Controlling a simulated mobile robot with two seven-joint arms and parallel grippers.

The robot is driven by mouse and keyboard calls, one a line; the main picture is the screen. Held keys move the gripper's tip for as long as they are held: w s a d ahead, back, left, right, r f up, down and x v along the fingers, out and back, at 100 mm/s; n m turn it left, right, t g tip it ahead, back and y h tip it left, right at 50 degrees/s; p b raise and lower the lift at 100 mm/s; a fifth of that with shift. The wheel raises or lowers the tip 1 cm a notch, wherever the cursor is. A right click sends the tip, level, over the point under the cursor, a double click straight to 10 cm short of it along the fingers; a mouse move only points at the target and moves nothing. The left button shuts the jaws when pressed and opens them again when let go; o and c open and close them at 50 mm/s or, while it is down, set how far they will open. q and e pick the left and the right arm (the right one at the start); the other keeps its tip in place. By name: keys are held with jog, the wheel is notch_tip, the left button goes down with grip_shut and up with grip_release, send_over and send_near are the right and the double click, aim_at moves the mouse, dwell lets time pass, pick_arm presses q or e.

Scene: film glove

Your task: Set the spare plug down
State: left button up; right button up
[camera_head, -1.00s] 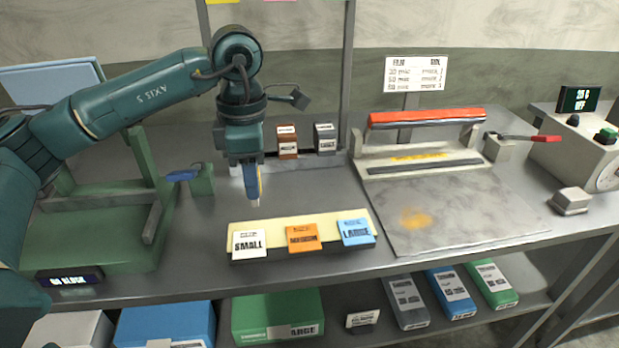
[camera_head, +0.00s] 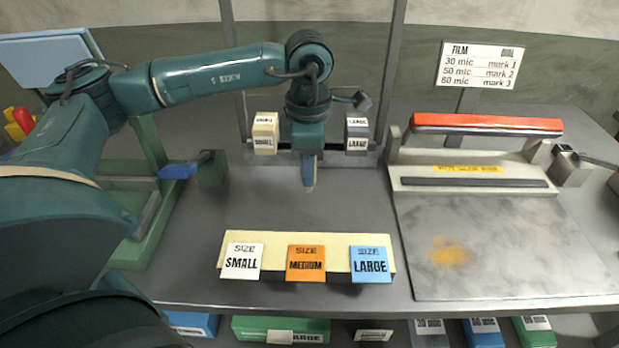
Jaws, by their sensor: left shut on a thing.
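My left gripper (camera_head: 309,184) points straight down over the bench, behind the size cards. The tip looks clear of the bench. A beige block marked SMALL (camera_head: 265,136) and a grey block marked LARGE (camera_head: 357,138) stand on the back rack, left and right of the gripper. The gripper and wrist cover the rack between them.
A cream holder (camera_head: 338,248) carries white SMALL, orange MEDIUM and blue LARGE cards in front. A sealer with a red handle (camera_head: 486,123) and grey plate (camera_head: 497,240) is on the right. A green stand (camera_head: 150,215) is on the left. Bare bench lies around the gripper.

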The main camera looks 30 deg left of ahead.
pick_arm(q)
notch_tip(320, 180, down, 3)
jog(key=shift+f, duration=0.45)
jog(key=o, duration=1)
jog(key=shift+r, duration=0.1)
jog(key=shift+r, duration=0.25)
notch_tip(320, 180, up, 12)
jog(key=shift+f+b, duration=0.15)
jog(key=shift+b, duration=0.2)
